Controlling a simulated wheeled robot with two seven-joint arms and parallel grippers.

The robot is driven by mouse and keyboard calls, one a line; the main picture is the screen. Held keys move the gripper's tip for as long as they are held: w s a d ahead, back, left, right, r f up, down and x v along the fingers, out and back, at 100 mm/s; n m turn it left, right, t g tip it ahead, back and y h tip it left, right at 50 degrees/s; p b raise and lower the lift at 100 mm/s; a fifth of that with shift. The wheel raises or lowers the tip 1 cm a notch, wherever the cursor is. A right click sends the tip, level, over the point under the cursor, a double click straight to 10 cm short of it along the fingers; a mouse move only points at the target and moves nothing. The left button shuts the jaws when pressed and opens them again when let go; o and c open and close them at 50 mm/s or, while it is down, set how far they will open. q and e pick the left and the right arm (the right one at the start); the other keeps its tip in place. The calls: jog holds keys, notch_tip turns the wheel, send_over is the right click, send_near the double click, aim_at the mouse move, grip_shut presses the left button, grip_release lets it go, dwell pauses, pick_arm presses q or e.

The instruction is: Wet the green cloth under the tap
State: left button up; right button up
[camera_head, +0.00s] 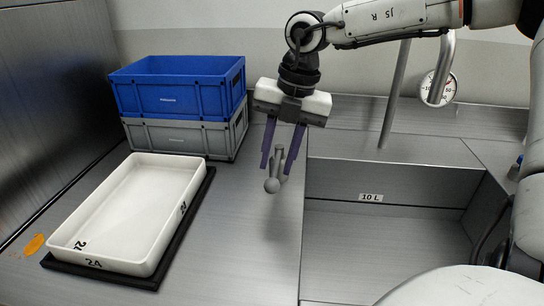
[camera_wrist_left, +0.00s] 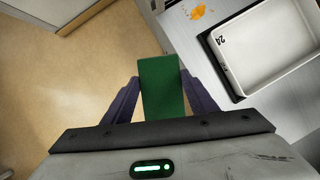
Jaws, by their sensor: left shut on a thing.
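The green cloth (camera_wrist_left: 162,88) shows in the left wrist view as a flat green piece between the purple fingers of my left gripper (camera_wrist_left: 160,98), which is shut on it. The floor lies behind it. My left gripper and the cloth are not in the head view. My right gripper (camera_head: 277,168) points down over the bench with its purple fingers apart. A grey lever with a ball end (camera_head: 272,185) shows between its fingertips; whether they touch it I cannot tell. The tap's bent grey spout (camera_head: 441,70) is at the upper right.
A steel basin (camera_head: 340,240) marked 10 L is at the lower right. A white tray (camera_head: 170,235) marked 24 stands on a black base at left. Behind it a blue crate (camera_head: 180,98) sits on a grey crate (camera_head: 175,138). A round dial (camera_head: 449,88) is near the spout.

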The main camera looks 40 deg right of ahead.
notch_tip(320, 180, up, 12)
jog(key=s+d, duration=0.1)
jog(key=shift+s+d, duration=0.25)
jog(key=shift+s, duration=0.15)
jog(key=shift+s+f, duration=0.1)
jog(key=shift+f, duration=0.1)
